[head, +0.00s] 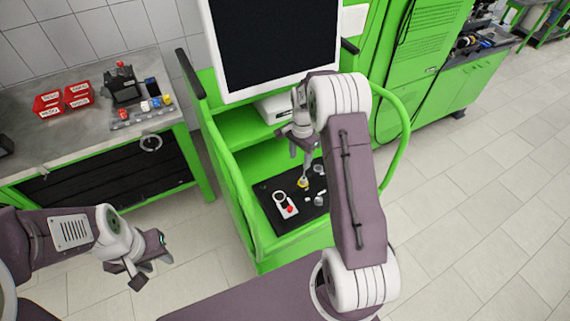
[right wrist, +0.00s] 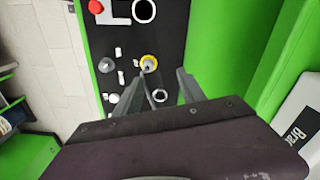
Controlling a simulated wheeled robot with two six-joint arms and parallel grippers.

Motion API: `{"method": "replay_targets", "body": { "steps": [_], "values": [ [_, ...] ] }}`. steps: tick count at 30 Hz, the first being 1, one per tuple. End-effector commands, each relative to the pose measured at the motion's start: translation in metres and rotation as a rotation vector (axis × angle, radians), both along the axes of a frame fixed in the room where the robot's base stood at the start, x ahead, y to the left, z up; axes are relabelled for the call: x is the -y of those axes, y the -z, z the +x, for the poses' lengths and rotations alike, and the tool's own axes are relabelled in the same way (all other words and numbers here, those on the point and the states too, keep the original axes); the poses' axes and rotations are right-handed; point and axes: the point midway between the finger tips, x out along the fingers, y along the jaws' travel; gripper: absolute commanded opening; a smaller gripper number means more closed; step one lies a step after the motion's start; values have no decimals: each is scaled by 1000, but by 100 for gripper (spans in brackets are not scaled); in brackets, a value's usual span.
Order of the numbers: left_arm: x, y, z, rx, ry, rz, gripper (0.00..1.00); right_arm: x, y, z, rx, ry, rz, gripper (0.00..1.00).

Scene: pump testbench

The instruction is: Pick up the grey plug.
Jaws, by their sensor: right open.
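A small grey piece inside a yellow ring (right wrist: 149,64) stands on the black mat; the ring also shows in the head view (head: 303,183). A round grey piece (right wrist: 106,65) lies to its left in the right wrist view. I cannot tell for sure which of them is the grey plug. My right gripper (right wrist: 160,76) is open and empty, pointing down above the mat, with the yellow ring near its left finger; it also shows in the head view (head: 300,152). My left gripper (head: 151,270) is open and empty, off to the left over the floor.
The black mat (head: 268,192) lies on a green cart (head: 275,257). It also carries a light box with a red button (head: 290,209), a dark ring (right wrist: 160,96) and several small white pieces. A monitor (head: 275,45) stands behind. A bench with red bins (head: 62,98) is at left.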

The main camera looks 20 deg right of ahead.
Motion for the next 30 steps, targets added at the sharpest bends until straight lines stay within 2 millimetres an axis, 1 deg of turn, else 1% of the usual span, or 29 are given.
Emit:
{"method": "replay_targets", "body": {
  "steps": [1,5,6,9,12,14,17,20,23,24,27,30],
  "values": [
    [0,-8,0,-1,0,0,36,4,-2,-5,-16,11,4,47],
    [0,-6,-1,-2,0,0,36,6,0,-6,-14,16,3,47],
    [0,-9,-1,-2,0,0,36,6,3,-6,-16,15,4,47],
    [0,-19,-1,-2,0,0,36,5,18,-7,-19,14,5,47],
    [0,-24,0,-1,0,0,36,5,32,-7,-15,14,4,47],
    [0,-24,0,-1,0,0,36,5,37,-6,-14,13,4,47],
    [0,-25,0,-1,0,0,36,5,39,-6,-13,13,4,47],
    [0,-39,0,-1,0,0,36,2,48,-9,-17,13,4,47],
    [0,-53,0,-1,0,0,36,-1,65,-11,-17,12,4,47],
    [0,-53,0,-1,0,0,36,0,74,-10,-16,13,5,47],
    [0,-55,0,-1,0,0,36,0,86,-10,-13,13,4,47],
    [0,-55,0,-1,0,0,36,0,91,-9,-12,13,3,47]
  ]
}}
